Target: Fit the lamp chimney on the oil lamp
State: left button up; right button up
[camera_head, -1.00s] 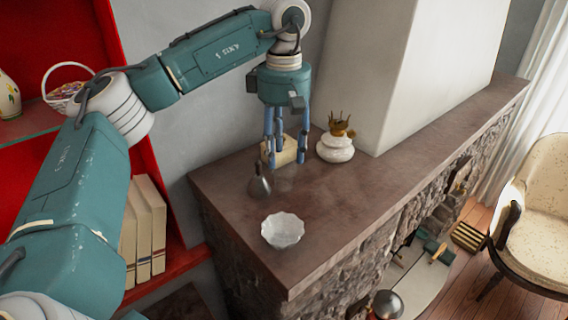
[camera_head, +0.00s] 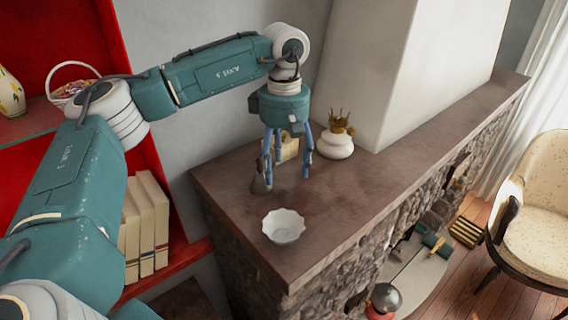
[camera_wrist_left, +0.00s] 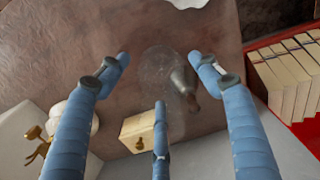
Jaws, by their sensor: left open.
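The oil lamp (camera_head: 336,145) has a rounded white base and a brass burner (camera_head: 340,122) with upright prongs. It stands upright on the mantel against the white chimney breast; it also shows at the left of the left wrist view (camera_wrist_left: 72,118). The clear glass lamp chimney (camera_wrist_left: 155,68) is faint in the left wrist view, between my fingertips; in the head view it is hard to make out. My left gripper (camera_head: 287,172) is open and points down over it, fingers spread around it. I cannot tell whether they touch it. My right gripper is not in view.
A grey bottle (camera_head: 259,185) stands close beside the left fingers. A small cream box (camera_head: 289,147) is behind them. A white fluted bowl (camera_head: 284,227) stands nearer the mantel's front. The mantel (camera_head: 400,155) is clear to the right. A red bookshelf (camera_head: 182,255) is at left.

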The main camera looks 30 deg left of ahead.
aim_at(285, 140)
pick_arm(q)
jog(key=shift+r+b, duration=0.4)
jog(key=shift+r, duration=0.05)
notch_tip(285, 140, up, 5)
jog(key=shift+d+f+b, duration=0.1)
jog(key=shift+b, duration=1.1)
notch_tip(285, 140, up, 6)
jog(key=shift+c, duration=0.6)
notch_tip(285, 140, down, 2)
jog(key=n+b, duration=0.2)
jog(key=n, duration=0.3)
jog(key=shift+d+b, duration=0.15)
jog(key=shift+b, duration=0.25)
jog(key=n, duration=0.2)
jog(key=f+n+b, duration=0.1)
jog(key=n, duration=0.1)
jog(key=shift+d+f+n, duration=0.15)
jog(key=shift+f+n, duration=0.05)
jog(key=shift+n, duration=0.1)
notch_tip(285, 140, down, 5)
jog(key=shift+f+b, duration=0.1)
jog(key=shift+b, duration=0.45)
jog(key=shift+f, duration=0.65)
jog(key=f+p, duration=0.1)
jog(key=f, duration=0.2)
jog(key=shift+a+p, duration=0.3)
jog(key=shift+p, duration=0.05)
jog(key=shift+f, duration=0.5)
jog(key=c, duration=1)
jog(key=shift+c, duration=0.2)
